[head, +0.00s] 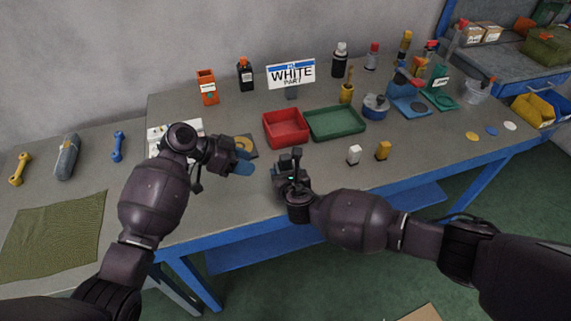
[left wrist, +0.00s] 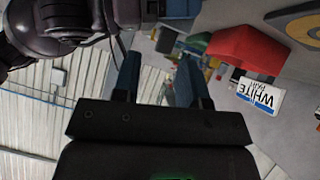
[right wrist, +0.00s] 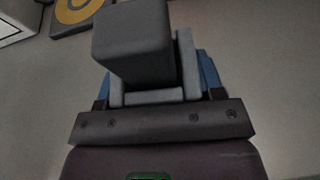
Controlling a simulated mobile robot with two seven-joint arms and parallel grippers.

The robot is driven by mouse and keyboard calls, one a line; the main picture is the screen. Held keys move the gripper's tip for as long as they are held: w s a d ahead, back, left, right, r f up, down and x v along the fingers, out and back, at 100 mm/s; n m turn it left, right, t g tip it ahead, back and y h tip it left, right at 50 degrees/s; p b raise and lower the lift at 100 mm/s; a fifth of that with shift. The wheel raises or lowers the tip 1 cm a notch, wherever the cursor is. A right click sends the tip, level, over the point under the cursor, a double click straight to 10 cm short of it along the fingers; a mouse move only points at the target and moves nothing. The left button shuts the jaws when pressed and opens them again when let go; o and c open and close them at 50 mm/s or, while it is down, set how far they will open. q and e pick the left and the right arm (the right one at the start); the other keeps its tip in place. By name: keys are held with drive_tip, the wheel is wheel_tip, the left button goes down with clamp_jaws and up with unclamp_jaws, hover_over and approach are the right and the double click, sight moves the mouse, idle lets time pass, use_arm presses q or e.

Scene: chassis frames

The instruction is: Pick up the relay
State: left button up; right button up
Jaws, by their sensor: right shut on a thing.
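A grey block with a stepped, wider base (right wrist: 132,45), which looks like the relay, fills the middle of the right wrist view. My right gripper (head: 286,172) is shut on it, with a blue finger showing beside its base. In the head view the gripper is near the front edge of the bench and mostly hides the block. My left gripper (head: 243,166) is open and empty, to the left of the right one. Its two fingers stand apart in the left wrist view (left wrist: 158,80). A white block (head: 354,156) and a yellow block (head: 383,151) stand to the right.
A red tray (head: 286,142) and a green tray (head: 362,134) lie behind the grippers. A sign reading "WHITE PART" (head: 291,74) stands behind them. A blue pot (head: 375,106) and bottles stand farther back. Bench (head: 225,205) is clear at front left.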

sight(285, 157)
use_arm(q)
drive_tip(key=shift+w+d+f+m+t+h, duration=0.35)
drive_tip(key=shift+w+d, duration=0.35)
drive_tip(key=shift+d, duration=1.05)
drive_tip(key=shift+w+d+f+m+t+h, duration=0.1)
drive_tip(key=shift+w+d+f+m+h, duration=0.3)
drive_tip(key=shift+d, duration=1.35)
drive_tip(key=shift+w+d+f+m+t+h, duration=0.25)
drive_tip(key=shift+w+d+f, duration=0.55)
drive_tip(key=shift+d, duration=0.95)
drive_tip(key=shift+w+r, duration=0.15)
drive_tip(key=shift+r, duration=0.05)
drive_tip(key=shift+c, duration=0.4)
drive_tip(key=c, duration=0.6)
drive_tip(key=shift+r, duration=0.15)
